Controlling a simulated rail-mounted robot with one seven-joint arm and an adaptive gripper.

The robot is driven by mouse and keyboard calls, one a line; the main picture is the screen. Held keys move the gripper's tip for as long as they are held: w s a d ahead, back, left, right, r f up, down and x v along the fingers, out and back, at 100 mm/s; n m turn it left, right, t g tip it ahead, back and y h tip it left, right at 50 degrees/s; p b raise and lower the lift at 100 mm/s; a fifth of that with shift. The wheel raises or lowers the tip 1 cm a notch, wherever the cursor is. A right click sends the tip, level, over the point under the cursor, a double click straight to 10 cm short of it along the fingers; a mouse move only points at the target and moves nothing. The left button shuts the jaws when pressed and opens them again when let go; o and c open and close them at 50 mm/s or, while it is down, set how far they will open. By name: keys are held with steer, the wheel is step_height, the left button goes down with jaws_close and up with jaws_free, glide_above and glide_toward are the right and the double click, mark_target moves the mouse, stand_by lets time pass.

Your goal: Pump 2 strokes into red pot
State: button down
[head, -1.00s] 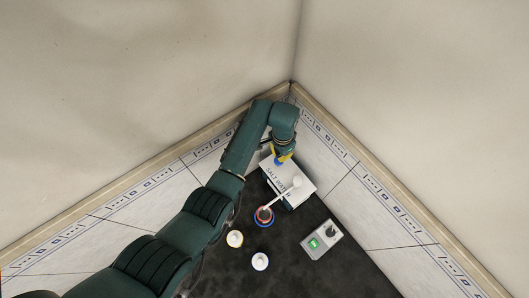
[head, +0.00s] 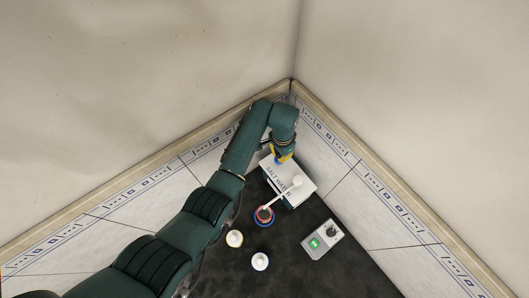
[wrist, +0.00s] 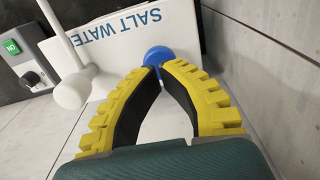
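A white box (head: 274,174) marked SALT WATER stands in the corner, with a white round-headed post (head: 297,181) beside it. The wrist view shows the box (wrist: 118,48) and the white post (wrist: 70,92) up close. My gripper (head: 280,160) is at the box's far left. In the wrist view its yellow fingers (wrist: 158,68) come together at a round blue knob (wrist: 158,55); they look closed on its near side, which they partly hide.
A yellow-rimmed pot (head: 234,239) and a white pot with a bluish rim (head: 260,262) stand in front of the red pot. Walls close off the back of the corner.

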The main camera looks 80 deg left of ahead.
steer(key=shift+f+b, duration=1.25)
steer(key=shift+f, duration=0.65)
steer(key=shift+r+p, duration=2.5)
steer(key=shift+r, duration=0.1)
steer(key=shift+f, duration=0.1)
steer(key=shift+f+b, duration=2.05)
steer(key=shift+f, duration=0.45)
steer(key=shift+r+p, duration=2.35)
steer(key=shift+r, duration=0.15)
